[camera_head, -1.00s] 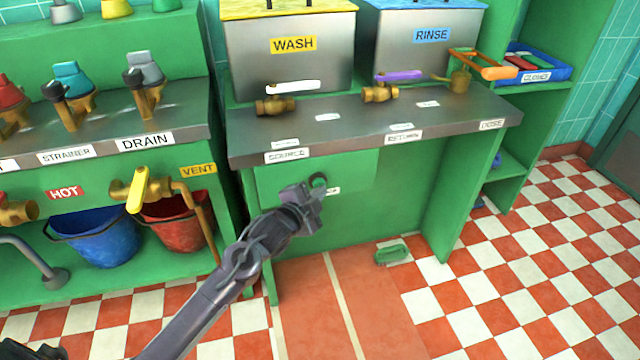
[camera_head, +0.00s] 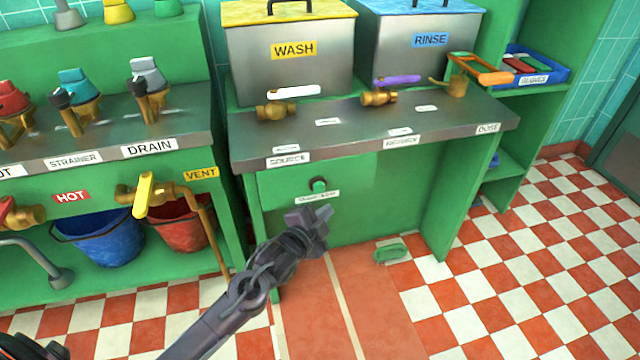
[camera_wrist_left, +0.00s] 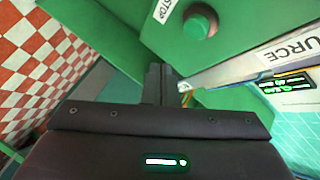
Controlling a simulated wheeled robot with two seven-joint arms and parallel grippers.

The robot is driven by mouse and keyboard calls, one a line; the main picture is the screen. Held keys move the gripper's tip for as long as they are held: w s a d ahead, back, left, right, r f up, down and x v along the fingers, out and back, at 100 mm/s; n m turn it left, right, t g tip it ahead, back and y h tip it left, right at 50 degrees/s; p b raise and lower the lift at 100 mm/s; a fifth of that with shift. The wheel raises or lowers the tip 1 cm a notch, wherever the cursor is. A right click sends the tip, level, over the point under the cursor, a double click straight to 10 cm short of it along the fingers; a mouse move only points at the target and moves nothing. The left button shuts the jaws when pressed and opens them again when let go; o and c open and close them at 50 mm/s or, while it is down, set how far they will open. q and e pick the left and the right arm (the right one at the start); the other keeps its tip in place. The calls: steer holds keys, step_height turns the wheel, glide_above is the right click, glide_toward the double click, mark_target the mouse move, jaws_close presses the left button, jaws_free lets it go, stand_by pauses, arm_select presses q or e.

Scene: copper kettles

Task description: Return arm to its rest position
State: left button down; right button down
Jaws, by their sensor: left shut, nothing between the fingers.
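My left gripper (camera_head: 320,217) is in the middle of the head view, in front of the green bench's front panel. Its arm comes up from the bottom left. In the left wrist view its two dark fingers (camera_wrist_left: 160,84) are close together, with nothing between them. A round green button (camera_head: 319,185) sits on the panel just above the gripper, apart from it. The button also shows at the top of the left wrist view (camera_wrist_left: 199,23), beside a label reading STOP. My right gripper is not in view.
The metal worktop (camera_head: 350,132) overhangs the panel, with the WASH tank (camera_head: 290,75) and RINSE tank (camera_head: 415,62) behind it. A yellow-handled VENT valve (camera_head: 143,194) sticks out at left. A green object (camera_head: 390,252) lies on the floor. The checkered floor (camera_head: 530,270) is open at right.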

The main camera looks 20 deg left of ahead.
arm_select(q)
steer(key=shift+s+d+p, duration=0.35)
steer(key=shift+s+d, duration=0.2)
steer(key=shift+s, duration=0.3)
